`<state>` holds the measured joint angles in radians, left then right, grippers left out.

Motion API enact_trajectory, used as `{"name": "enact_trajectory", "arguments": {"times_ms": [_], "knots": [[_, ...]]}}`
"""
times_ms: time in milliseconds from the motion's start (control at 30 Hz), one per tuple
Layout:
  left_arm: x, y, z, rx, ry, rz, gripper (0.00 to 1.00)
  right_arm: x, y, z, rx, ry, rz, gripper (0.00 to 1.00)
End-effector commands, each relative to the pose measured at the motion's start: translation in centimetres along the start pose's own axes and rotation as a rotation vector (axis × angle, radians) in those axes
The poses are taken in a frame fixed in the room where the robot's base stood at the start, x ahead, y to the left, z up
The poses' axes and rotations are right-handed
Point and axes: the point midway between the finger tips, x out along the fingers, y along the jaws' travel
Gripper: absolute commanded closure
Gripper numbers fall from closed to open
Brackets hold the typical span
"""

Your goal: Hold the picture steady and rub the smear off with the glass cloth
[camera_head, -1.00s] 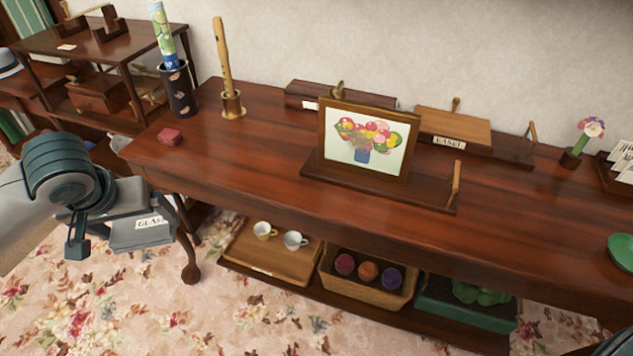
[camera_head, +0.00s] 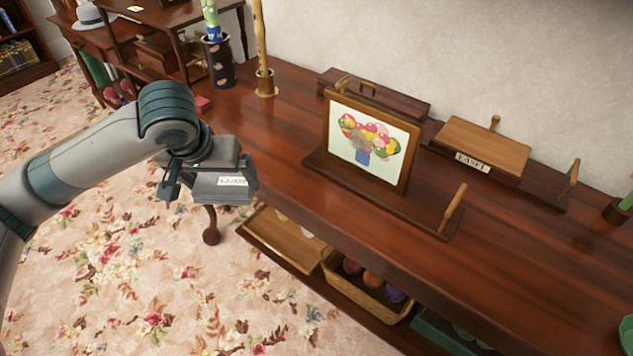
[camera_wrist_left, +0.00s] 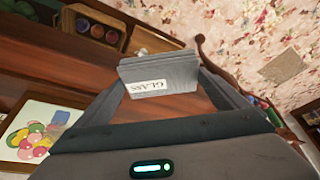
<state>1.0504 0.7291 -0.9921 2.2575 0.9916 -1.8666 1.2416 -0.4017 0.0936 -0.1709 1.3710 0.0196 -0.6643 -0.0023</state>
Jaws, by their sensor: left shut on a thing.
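The framed picture (camera_head: 365,142) of a colourful bouquet stands upright on a dark wooden stand (camera_head: 420,207) on the long table. A dull brownish patch (camera_head: 352,124) shows on the left of the bouquet; I cannot tell for sure that it is the smear. My left gripper (camera_head: 205,172) is shut on the grey folded glass cloth (camera_head: 222,188), labelled GLASS. It holds the cloth in front of the table's left end, apart from the picture. In the left wrist view the cloth (camera_wrist_left: 158,74) sits between the fingers, and the picture (camera_wrist_left: 35,130) is at lower left. My right gripper is out of view.
A wooden easel block (camera_head: 482,147) lies right of the picture, and a dark box (camera_head: 375,92) lies behind it. A dark vase (camera_head: 220,62) and a recorder on a stand (camera_head: 262,50) stand at the left end. The tabletop left of the picture is mostly clear.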

Motion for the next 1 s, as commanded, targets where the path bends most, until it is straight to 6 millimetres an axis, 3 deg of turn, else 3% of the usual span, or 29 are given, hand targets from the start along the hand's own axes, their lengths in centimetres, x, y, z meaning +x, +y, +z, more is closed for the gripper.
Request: {"name": "enact_trajectory", "arguments": {"times_ms": [267,433,700,833,1000], "knots": [[0.2,0.2,-0.1,0.006,0.005,-0.002,0.25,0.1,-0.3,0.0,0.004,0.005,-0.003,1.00],[1.8,1.5,-1.0,0.056,0.044,-0.020,0.25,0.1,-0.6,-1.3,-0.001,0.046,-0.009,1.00],[5.5,5.9,-5.2,0.362,0.299,-0.088,0.25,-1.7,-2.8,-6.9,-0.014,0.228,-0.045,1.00],[5.9,7.8,-6.9,0.588,0.528,-0.090,0.25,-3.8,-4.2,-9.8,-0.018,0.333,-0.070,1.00],[5.0,9.6,-7.9,0.795,0.800,-0.045,0.25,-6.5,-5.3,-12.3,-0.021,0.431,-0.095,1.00]]}}
